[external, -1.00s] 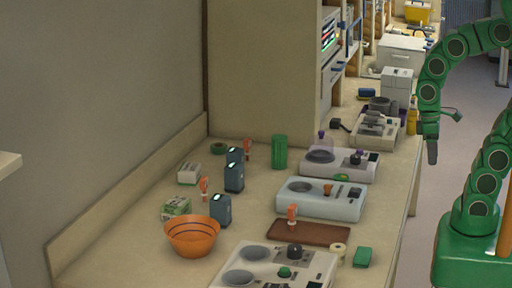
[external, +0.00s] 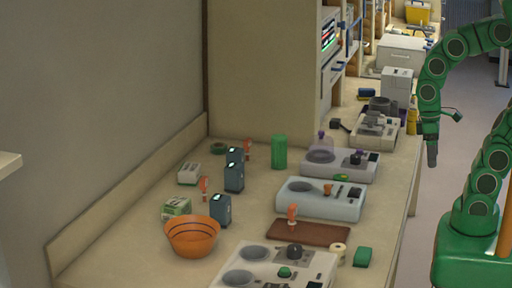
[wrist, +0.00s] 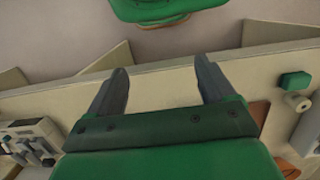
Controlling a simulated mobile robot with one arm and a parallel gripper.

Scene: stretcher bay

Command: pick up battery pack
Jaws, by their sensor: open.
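Three dark blue-grey boxy packs stand upright on the counter in the external view, a front one (external: 220,210), a middle one (external: 234,177) and a back one (external: 235,156). They look like battery packs; I cannot tell which is meant. My gripper (external: 432,158) hangs beyond the counter's right edge, well away from them, pointing down. In the wrist view my gripper (wrist: 160,82) has its two dark fingers apart, with nothing between them but the counter edge behind. No pack can be made out in the wrist view.
The counter (external: 130,255) also carries an orange bowl (external: 192,238), a green cylinder (external: 279,152), a brown mat (external: 308,233), a green block (external: 362,257) and several pale devices. A tall cabinet (external: 262,70) stands behind.

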